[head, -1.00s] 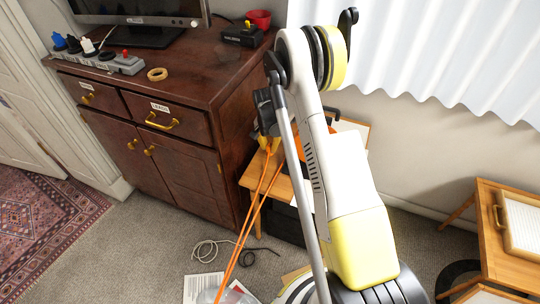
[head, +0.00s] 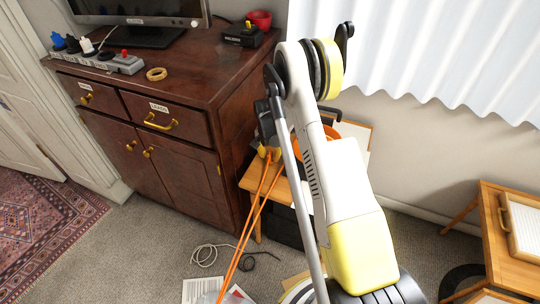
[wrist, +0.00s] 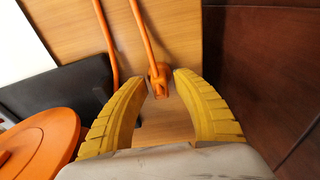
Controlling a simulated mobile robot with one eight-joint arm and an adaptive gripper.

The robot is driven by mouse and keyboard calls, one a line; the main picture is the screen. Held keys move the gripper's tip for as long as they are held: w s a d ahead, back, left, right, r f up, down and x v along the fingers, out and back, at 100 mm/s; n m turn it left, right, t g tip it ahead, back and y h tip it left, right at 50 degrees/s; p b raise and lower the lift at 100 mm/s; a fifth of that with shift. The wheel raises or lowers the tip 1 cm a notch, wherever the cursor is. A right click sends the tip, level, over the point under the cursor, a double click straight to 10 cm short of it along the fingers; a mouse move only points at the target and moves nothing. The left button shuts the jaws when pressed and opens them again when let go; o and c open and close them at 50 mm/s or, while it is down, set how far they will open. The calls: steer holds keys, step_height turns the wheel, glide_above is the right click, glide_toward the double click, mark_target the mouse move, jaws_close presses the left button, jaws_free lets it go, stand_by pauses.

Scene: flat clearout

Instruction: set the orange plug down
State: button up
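The orange plug (wrist: 159,82) shows in the wrist view over a light wooden tabletop (wrist: 175,125), with its orange cord leading away from it. It appears to rest on the wood. My gripper (wrist: 160,84) has its two yellow fingers apart, one on each side of the plug, with a small gap showing at each side. In the head view, my gripper (head: 270,153) is low over the small wooden table (head: 252,181), partly behind my arm. The plug cannot be made out there, but orange cords (head: 251,220) hang from the table to the floor.
A dark brown cabinet (head: 190,172) stands close on the left of the small table; its side (wrist: 270,70) also shows in the wrist view. A black flat object (wrist: 65,92) and an orange round object (wrist: 45,145) lie beside my gripper. A grey cable (head: 207,252) lies on the floor.

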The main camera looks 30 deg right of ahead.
step_height(320, 180, up, 12)
steer(key=a+p, duration=0.1)
steer(key=p, duration=0.4)
step_height(320, 180, up, 10)
steer(key=n+t, duration=0.1)
steer(key=n, duration=0.1)
glide_above(269, 156)
steer(key=s+a, duration=0.2)
steer(key=a, duration=0.2)
steer(key=s+a+r+n+t, duration=0.1)
steer(key=s+a+r, duration=0.15)
steer(key=r, duration=0.35)
steer(key=s+a+r+n+t, duration=0.1)
steer(key=s+a+r+n, duration=0.1)
steer(key=s+r, duration=0.25)
steer(key=s+a+r+n+t, duration=0.1)
steer(key=s+a+r+n, duration=0.1)
steer(key=s, duration=0.6)
steer(key=s+a+r+n+t+y, duration=0.1)
steer(key=s+a+r+n+t, duration=0.1)
steer(key=s+a, duration=0.4)
steer(key=s+r+n, duration=0.1)
steer(key=s+r, duration=0.1)
steer(key=s, duration=0.1)
steer(key=shift+s+a+r, duration=0.2)
steer(key=shift+s+r, duration=0.05)
steer(key=shift+s, duration=0.05)
steer(key=shift+d, duration=0.1)
